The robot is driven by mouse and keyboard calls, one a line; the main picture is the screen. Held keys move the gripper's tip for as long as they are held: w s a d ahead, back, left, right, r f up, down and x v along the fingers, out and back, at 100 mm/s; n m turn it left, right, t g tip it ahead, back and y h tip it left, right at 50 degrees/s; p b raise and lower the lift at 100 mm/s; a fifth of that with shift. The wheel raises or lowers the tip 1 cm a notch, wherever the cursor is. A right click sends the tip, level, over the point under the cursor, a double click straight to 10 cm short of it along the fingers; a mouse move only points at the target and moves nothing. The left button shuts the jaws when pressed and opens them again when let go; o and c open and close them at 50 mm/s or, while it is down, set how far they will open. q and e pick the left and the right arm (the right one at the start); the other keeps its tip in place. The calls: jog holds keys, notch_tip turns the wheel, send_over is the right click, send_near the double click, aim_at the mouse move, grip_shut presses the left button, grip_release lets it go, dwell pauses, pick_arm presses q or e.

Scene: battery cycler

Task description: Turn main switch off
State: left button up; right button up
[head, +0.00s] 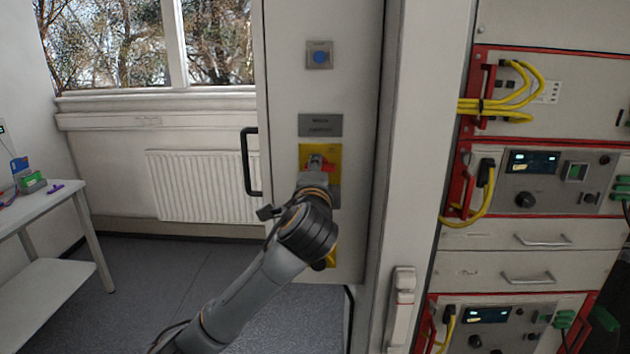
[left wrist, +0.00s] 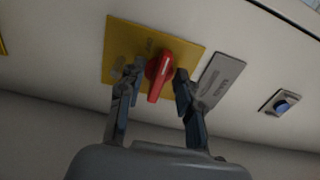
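The main switch is a red rotary handle (left wrist: 160,77) on a yellow plate (left wrist: 190,47) on the cabinet door. In the head view the yellow plate (head: 306,152) shows behind my left gripper (head: 316,168), and only bits of red show there. In the left wrist view my left gripper (left wrist: 156,84) has its two fingers apart, one on each side of the red handle. A gap shows on the right side; whether the left finger touches the handle I cannot tell. My right gripper is not in view.
The tall cabinet door (head: 285,90) carries a blue button (head: 320,57), a grey label plate (head: 320,125) and a black door handle (head: 250,162). Racks with yellow cables (head: 510,105) stand at the right. A white table (head: 40,208) stands at the left.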

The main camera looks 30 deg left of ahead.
pick_arm(q)
jog(key=v, duration=1.1)
jog(key=shift+s, duration=0.3)
